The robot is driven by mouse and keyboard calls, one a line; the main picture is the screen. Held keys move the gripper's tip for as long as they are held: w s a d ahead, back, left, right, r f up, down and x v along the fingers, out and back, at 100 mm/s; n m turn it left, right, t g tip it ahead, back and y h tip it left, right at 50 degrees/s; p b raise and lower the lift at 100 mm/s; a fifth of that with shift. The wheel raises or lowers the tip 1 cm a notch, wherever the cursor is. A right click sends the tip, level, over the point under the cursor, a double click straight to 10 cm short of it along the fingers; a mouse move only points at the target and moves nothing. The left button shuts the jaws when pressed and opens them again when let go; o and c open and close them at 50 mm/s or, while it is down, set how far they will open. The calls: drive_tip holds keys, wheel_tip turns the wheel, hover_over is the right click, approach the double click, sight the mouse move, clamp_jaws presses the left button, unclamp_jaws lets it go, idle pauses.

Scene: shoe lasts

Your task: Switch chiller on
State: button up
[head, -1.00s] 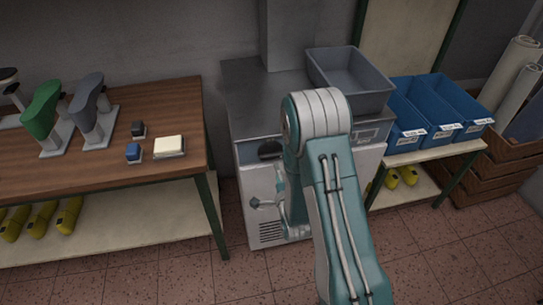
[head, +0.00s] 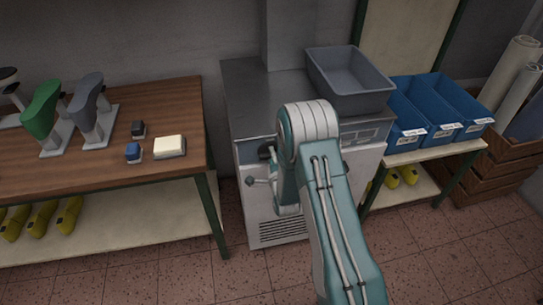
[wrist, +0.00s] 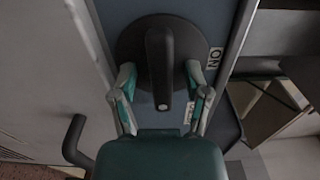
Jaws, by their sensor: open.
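The chiller (head: 252,200) is a pale cabinet with a steel top, standing between the wooden table and the blue bins. Its black rotary switch (wrist: 172,50) fills the upper middle of the wrist view, on a blue-grey panel. The switch's bar handle lies along the picture's vertical, with a pale dot near its lower end. An ON label (wrist: 214,58) is to its right. My gripper (wrist: 163,82) is open, one finger on each side of the handle; I cannot tell whether they touch it. In the head view my arm hides most of the gripper, and the switch (head: 266,152) shows partly.
A grey tub (head: 348,80) stands on the chiller's top. The wooden table (head: 180,100) is close on the left, with shoe lasts on stands. Blue bins (head: 450,105) sit on a shelf at the right. A dark bent bar (wrist: 75,140) shows lower left in the wrist view.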

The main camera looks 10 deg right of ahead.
drive_tip(key=shift+w, duration=0.2)
clamp_jaws()
